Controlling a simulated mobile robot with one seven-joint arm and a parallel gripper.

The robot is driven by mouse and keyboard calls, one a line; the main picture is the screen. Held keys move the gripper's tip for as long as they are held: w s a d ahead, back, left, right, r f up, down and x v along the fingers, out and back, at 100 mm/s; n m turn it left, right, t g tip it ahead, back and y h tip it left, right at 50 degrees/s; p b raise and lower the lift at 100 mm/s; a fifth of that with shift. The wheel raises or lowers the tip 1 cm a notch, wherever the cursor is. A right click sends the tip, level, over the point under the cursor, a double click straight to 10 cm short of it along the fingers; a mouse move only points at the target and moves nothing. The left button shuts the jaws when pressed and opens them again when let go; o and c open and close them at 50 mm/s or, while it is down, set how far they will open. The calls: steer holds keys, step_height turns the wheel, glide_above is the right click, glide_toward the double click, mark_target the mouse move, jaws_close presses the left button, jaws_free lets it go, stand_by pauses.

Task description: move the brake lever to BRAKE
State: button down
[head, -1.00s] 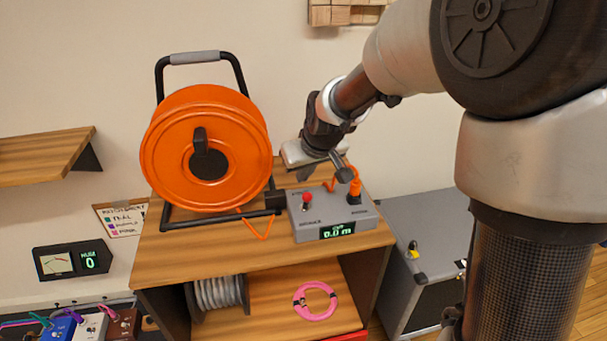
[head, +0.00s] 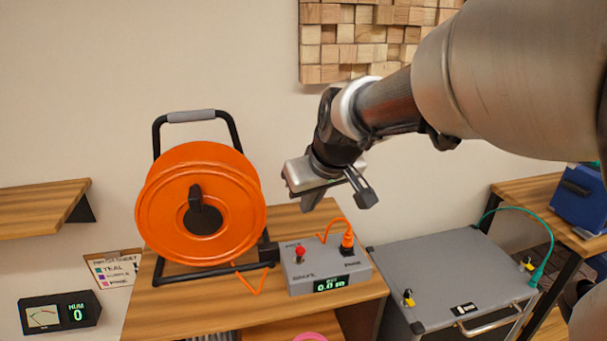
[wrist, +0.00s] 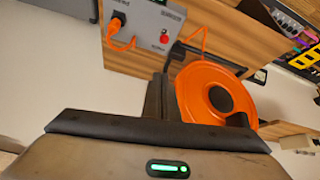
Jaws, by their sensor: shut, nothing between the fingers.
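A grey control box (head: 328,272) with a green display stands on the wooden shelf unit, right of an orange cable reel (head: 165,215). A short red-topped control (head: 300,254) stands up on its left side, between small labels I cannot read clearly; it looks like the brake lever. The box also shows upside down at the top of the wrist view (wrist: 140,45), with the red top (wrist: 165,39). My gripper (head: 313,207) is shut and empty, above and behind the box, with its dark fingers pointing down. In the wrist view, its fingers (wrist: 157,92) are together, apart from box and reel.
An orange plug (head: 347,240) with a curled cable sits on the box's right side. The reel's black frame (head: 240,132) rises left of my gripper. A grey case (head: 450,270) stands at right. A wooden wall panel (head: 350,45) hangs above.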

steer(key=v, duration=0.3)
steer(key=shift+f, duration=0.1)
steer(key=s+d+f+m+h, duration=0.15)
steer(key=s+d, duration=0.35)
steer(key=s, duration=0.5)
steer(key=s+d+m+h, duration=0.1)
steer(key=s+d+m, duration=0.3)
steer(key=s, duration=0.6)
step_height(320, 180, up, 17)
steer(key=p, duration=1.7)
steer(key=shift+d+n, duration=0.3)
steer(key=shift+n, duration=0.15)
steer(key=shift+w+y, duration=0.15)
steer(key=shift+y, duration=0.1)
